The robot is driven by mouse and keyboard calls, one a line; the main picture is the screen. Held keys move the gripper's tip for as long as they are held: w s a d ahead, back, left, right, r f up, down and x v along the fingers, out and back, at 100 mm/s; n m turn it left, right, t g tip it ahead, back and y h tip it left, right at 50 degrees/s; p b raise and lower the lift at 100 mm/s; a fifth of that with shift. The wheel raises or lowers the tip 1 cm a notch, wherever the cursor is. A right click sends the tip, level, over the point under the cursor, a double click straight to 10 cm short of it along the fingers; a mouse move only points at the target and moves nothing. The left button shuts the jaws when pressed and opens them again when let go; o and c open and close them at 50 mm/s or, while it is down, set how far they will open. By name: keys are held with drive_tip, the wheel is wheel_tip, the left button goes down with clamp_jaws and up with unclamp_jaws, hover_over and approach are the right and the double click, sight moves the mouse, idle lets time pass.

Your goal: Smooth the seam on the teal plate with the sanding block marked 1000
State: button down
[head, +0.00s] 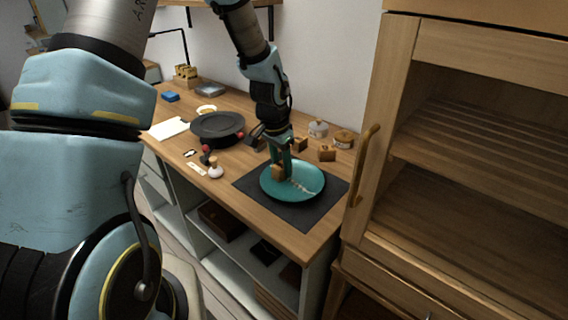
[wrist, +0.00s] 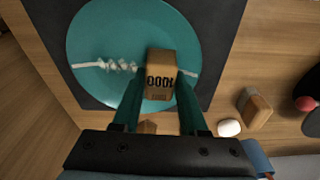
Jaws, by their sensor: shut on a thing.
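The teal plate (head: 310,174) lies on a dark mat (head: 249,183) near the front of the bench. In the wrist view the plate (wrist: 110,30) carries a pale seam (wrist: 88,65) running across it. The seam is thick and rough left of the block, thinner and smoother to its right. My gripper (head: 281,164) is shut on the wooden sanding block (wrist: 160,68), whose marking 1000 reads upside down. The block is over the seam and hides part of it; it looks at or just above the plate's surface, I cannot tell which.
A wooden cabinet (head: 470,150) with a handle (head: 364,170) rises close on the right.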

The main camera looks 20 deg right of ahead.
drive_tip(key=shift+w+d+f, duration=0.15)
drive_tip(key=shift+d, duration=0.25)
drive_tip(key=shift+a, duration=0.35)
drive_tip(key=shift+d, duration=0.15)
